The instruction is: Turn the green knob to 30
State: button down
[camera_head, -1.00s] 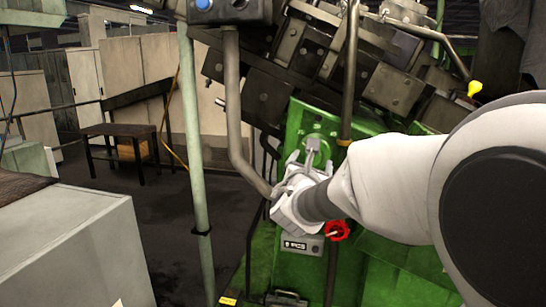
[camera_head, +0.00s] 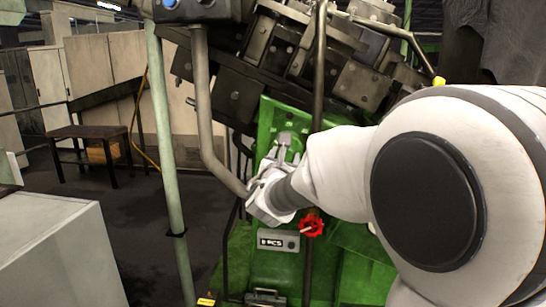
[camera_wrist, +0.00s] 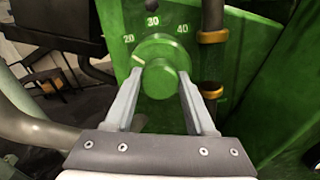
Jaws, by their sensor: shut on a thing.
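The green knob (camera_wrist: 163,50) is on a green panel in the wrist view, with the numbers 20, 30 and 40 around its top. A pale mark (camera_wrist: 139,59) on its left side points up and left, nearest the 20 and away from the 30 (camera_wrist: 152,20). My gripper (camera_wrist: 160,76) is shut on the knob, one finger at each side of its round front part. In the head view my gripper (camera_head: 283,158) reaches the green panel (camera_head: 268,122), and it and the wrist hide most of the knob.
A red valve handle (camera_head: 312,227) is just below my wrist. A grey bent pipe (camera_head: 208,120) and a pale green post (camera_head: 168,140) stand left of the gripper. A dark vertical pipe (camera_head: 319,70) runs close on the right. Dark machine blocks are above.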

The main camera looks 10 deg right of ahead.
jog(key=shift+f+m+b, duration=0.2)
jog(key=shift+m+b, duration=0.1)
jog(key=shift+b, duration=0.5)
jog(key=shift+f+m+b, duration=0.15)
jog(key=shift+m+b, duration=0.35)
jog(key=shift+b, duration=0.7)
jog(key=m+b, duration=0.1)
jog(key=b, duration=0.2)
jog(key=m+b, duration=0.4)
jog(key=b, duration=0.2)
jog(key=m+b, duration=0.2)
jog(key=shift+r+b, duration=0.2)
jog(key=shift+b, duration=0.2)
jog(key=shift+r, duration=0.1)
jog(key=shift+c, duration=1.2)
grip_release()
